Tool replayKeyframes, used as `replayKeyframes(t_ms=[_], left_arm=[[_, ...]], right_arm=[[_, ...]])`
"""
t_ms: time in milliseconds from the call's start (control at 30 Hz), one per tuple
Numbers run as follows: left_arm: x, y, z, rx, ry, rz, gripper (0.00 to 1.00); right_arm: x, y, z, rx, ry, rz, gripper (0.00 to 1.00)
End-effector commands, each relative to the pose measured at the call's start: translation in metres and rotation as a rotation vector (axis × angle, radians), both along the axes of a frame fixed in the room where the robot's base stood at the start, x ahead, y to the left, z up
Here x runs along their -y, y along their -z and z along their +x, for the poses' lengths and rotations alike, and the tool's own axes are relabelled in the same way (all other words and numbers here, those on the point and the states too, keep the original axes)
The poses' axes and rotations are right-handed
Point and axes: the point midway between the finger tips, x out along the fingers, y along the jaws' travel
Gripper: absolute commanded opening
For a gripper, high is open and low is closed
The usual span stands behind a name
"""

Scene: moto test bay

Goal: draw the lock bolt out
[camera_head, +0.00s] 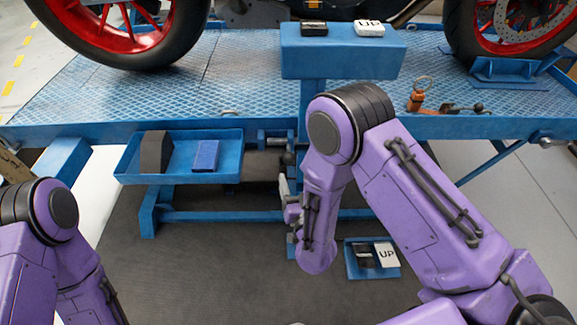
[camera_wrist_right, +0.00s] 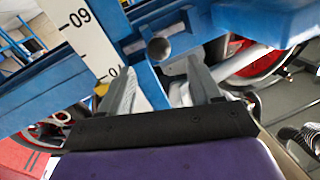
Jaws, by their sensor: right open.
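The lock bolt shows in the right wrist view as a round dark grey knob (camera_wrist_right: 158,48) on a blue post of the lift. It lies ahead of my right gripper (camera_wrist_right: 162,76), whose two grey fingers are apart with nothing visible between them. The knob appears just beyond the fingertips, roughly between them; I cannot tell the exact gap. In the head view a small dark knob (camera_head: 289,158) shows below the lift deck, just above my right gripper (camera_head: 284,188), which my forearm partly hides. My left arm shows at lower left, but its gripper is out of view.
A white scale plate (camera_wrist_right: 82,32) with numbers stands beside the knob. The blue lift deck (camera_head: 240,75) carries a motorcycle with red wheels. A blue tray (camera_head: 222,172) sticks out left of my right arm, and a small tray (camera_head: 353,270) is low at right.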

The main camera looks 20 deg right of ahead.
Motion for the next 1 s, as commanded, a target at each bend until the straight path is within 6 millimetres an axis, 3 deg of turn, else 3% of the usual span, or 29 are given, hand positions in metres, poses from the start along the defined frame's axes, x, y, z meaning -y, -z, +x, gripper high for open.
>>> replayKeyframes(t_ms=[200, 400, 767, 933, 967, 1000], left_arm=[[0.0, -0.01, 0.0, 0.001, 0.0, 0.001, 0.43], [0.0, -0.012, 0.0, 0.0, 0.0, 0.0, 0.43], [0.0, -0.012, 0.0, 0.0, 0.0, 0.0, 0.43], [0.0, -0.012, 0.0, 0.0, 0.0, 0.0, 0.43], [0.0, -0.012, 0.0, 0.0, 0.0, 0.0, 0.43], [0.0, -0.012, 0.0, 0.0, 0.0, 0.0, 0.43]], right_arm=[[0.007, -0.004, 0.049, -0.001, 0.007, 0.001, 0.63], [0.01, -0.002, 0.082, -0.004, 0.005, -0.001, 0.63], [0.01, -0.001, 0.091, -0.006, 0.003, -0.002, 0.63], [0.01, -0.001, 0.091, -0.006, 0.003, -0.002, 0.08], [0.01, -0.001, 0.091, -0.006, 0.003, -0.002, 0.0], [0.01, -0.001, 0.091, -0.006, 0.003, -0.002, 0.0]])
